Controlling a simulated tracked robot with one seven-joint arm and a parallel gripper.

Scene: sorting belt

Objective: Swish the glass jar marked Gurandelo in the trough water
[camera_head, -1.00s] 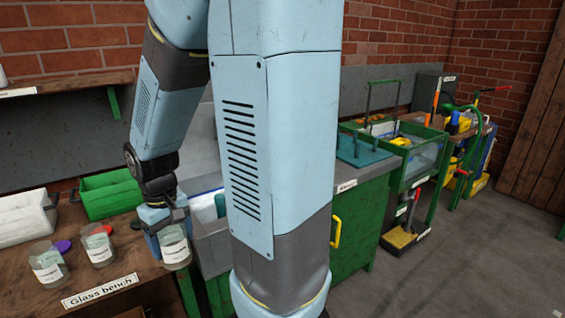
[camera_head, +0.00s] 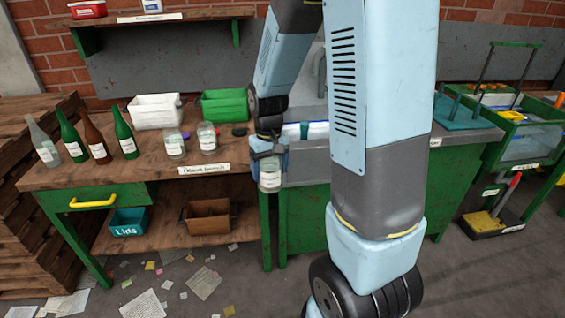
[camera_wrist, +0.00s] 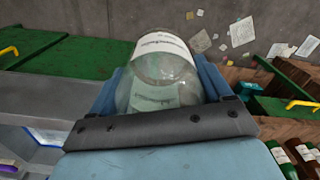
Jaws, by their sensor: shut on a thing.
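My gripper (camera_head: 267,158) is shut on a clear glass jar (camera_head: 270,181) with a white label, held just off the right front end of the glass bench (camera_head: 60,178). In the wrist view the jar (camera_wrist: 162,85) sits between the two blue fingers; its label print is too small to read surely. A grey basin (camera_head: 308,174), perhaps the trough, lies just right of the jar, partly hidden by my arm. A blue-and-white patch (camera_head: 318,130) shows in it; I cannot tell the water surface. A clear-walled tank (camera_head: 530,142) stands farther right.
Two other labelled jars (camera_head: 173,144) (camera_head: 207,137) stand on the bench near loose lids. Several bottles (camera_head: 97,140), a white bin (camera_head: 155,112) and a green bin (camera_head: 222,105) are there too. A green cabinet (camera_head: 305,225) fills the space below the basin. Paper scraps (camera_head: 203,283) litter the floor.

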